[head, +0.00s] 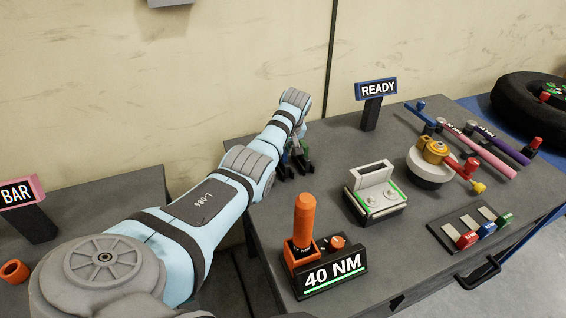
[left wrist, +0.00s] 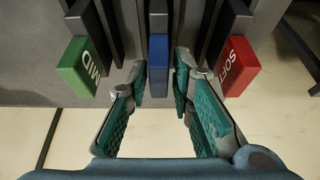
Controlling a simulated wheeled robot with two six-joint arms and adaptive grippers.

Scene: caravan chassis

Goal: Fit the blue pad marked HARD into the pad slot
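In the left wrist view, a blue pad (left wrist: 158,62) on a dark stem sits between a green pad marked MID (left wrist: 82,68) and a red pad marked SOFT (left wrist: 236,66). No marking shows on the blue pad's visible face. My left gripper (left wrist: 163,75) is open, its green-padded fingertips on either side of the blue pad, with a gap at least on the right. In the head view, my left gripper (head: 294,172) is at the table's back left edge, and the pads there are mostly hidden. I cannot clearly identify the pad slot. My right gripper is not in view.
A grey box with green-lit edges (head: 380,206) stands mid-table, near a READY sign (head: 376,90). An orange tool on a 40 NM stand (head: 331,274) is in front. A yellow-topped wheel (head: 430,170), colored-handled tools and a tray of small colored tags (head: 442,238) lie right.

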